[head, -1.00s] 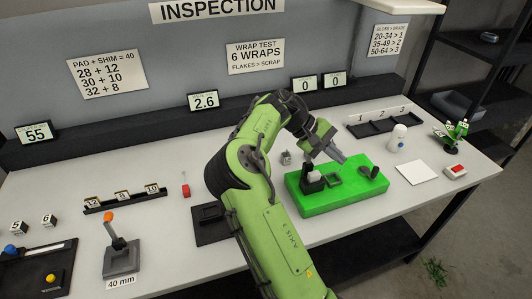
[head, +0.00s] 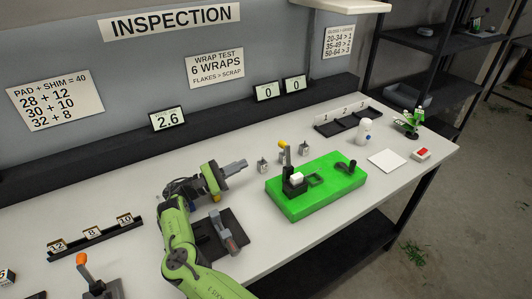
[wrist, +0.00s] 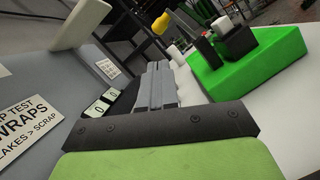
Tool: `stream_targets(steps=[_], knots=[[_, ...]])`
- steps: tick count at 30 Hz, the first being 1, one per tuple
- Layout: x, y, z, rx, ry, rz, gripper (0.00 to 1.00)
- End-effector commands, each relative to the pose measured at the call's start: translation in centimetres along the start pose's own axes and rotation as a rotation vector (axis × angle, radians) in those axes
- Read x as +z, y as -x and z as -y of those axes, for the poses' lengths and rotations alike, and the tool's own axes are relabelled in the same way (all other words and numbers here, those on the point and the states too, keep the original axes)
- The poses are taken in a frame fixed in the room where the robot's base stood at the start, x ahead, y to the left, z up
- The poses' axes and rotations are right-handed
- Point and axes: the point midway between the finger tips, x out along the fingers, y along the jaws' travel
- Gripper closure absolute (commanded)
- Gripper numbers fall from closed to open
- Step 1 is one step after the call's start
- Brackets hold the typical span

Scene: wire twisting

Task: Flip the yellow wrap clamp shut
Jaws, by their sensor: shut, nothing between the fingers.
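The yellow-tipped wrap clamp (head: 287,158) stands on the left end of the green block (head: 317,198). Its lever points up, with the yellow knob (head: 282,144) at the top. A white piece (head: 297,178) sits in the clamp's black base. My gripper (head: 242,164) is shut and empty, left of the clamp and apart from it, pointing right.
Small metal blocks (head: 304,148) stand behind the green block. A dark plate with a grey cylinder (head: 227,236) lies near my arm. A black tray (head: 348,120), white bottle (head: 364,132) and white card (head: 387,160) are to the right. An orange-knobbed lever (head: 83,260) stands at front left.

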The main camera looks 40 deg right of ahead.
Motion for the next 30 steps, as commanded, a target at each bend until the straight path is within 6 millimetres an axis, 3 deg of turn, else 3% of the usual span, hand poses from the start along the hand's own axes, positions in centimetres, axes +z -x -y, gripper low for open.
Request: stream_targets(steps=[8, 11, 21, 30], knots=[[0.1, -0.4, 0.0, -0.004, -0.001, 0.0, 1.0], [0.2, -1.6, 0.0, -0.006, -0.001, 0.002, 1.0], [0.2, -8.4, 0.1, -0.007, 0.0, 0.001, 1.0], [0.1, -10.2, 0.0, -0.004, -0.002, -0.001, 1.0]])
